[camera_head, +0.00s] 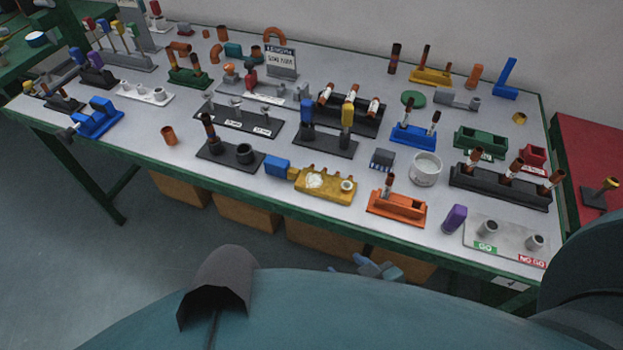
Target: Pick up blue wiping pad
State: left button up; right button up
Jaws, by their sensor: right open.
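Several blue items lie on the grey table top, and I cannot tell for sure which is the wiping pad. A small blue block (277,166) sits near the front edge, at the left end of a yellow fixture (325,184). A small dark blue-grey block (381,159) stands right of the middle, left of a white cup. My right gripper (372,267) shows small and partly hidden just below the table's front edge, open and apart from these blocks. My left gripper is not in view.
The green-edged table (190,149) is crowded with fixtures. An orange block (397,208), a white cup (425,170) and a purple piece (455,219) are near the front right. A blue fixture (97,118) is at the left. Cardboard boxes (248,213) stand under the table.

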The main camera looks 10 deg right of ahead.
aim_at(383, 161)
jog(key=i+j+z, duration=0.1)
jog(key=j+z, duration=1.05)
